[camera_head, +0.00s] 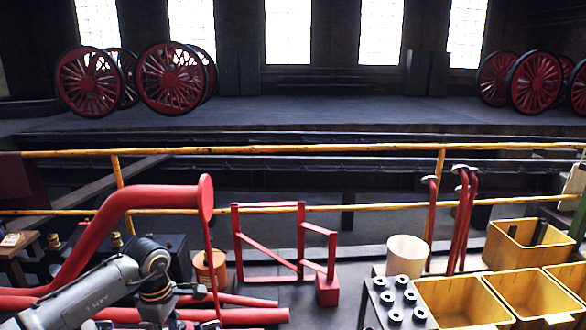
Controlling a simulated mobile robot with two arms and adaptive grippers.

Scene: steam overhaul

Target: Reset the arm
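My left arm (95,290), grey with dark joints, comes in from the lower left. It bends at a joint (150,258) and points down toward the bottom edge of the picture. Its gripper does not show; the end of the arm runs out of the frame at the bottom. My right gripper is not in view.
Red pipes (110,215) lie behind and around my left arm. A red frame (270,240) stands at the centre. A white bucket (407,256), long red-handled tools (462,220) and yellow bins (462,302) are at the right. A yellow railing (290,149) crosses behind.

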